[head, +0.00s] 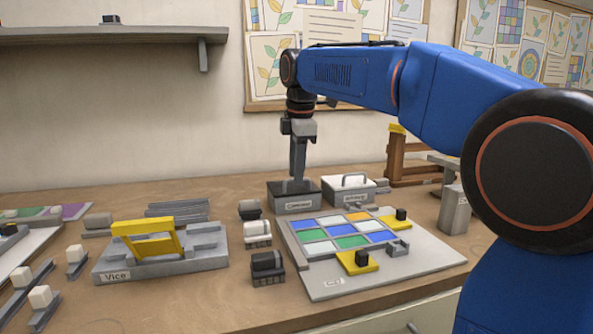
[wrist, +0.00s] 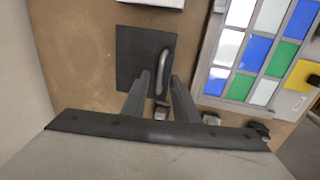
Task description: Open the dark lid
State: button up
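The dark lid (wrist: 134,50) lies flat and closed on a grey labelled box (head: 296,207) at the back middle of the bench. The lid (head: 277,188) has a grey bar handle (wrist: 166,60) near one edge. My gripper (wrist: 161,74) points down over it in the wrist view, its two fingers apart on either side of the handle. A gap seems to show between fingers and handle, so it looks open and not clamped. In the head view my gripper (head: 297,178) reaches down to the lid and hides most of the handle.
A box with a white lid (head: 350,183) and handle stands close on the right. A board with a coloured glass panel (head: 430,265) lies in front. Several small dark and white blocks (head: 257,234) stand left of it, beside a grey vice (head: 160,268) with a yellow frame.

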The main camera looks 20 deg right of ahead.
grip_shut()
dwell(1.4)
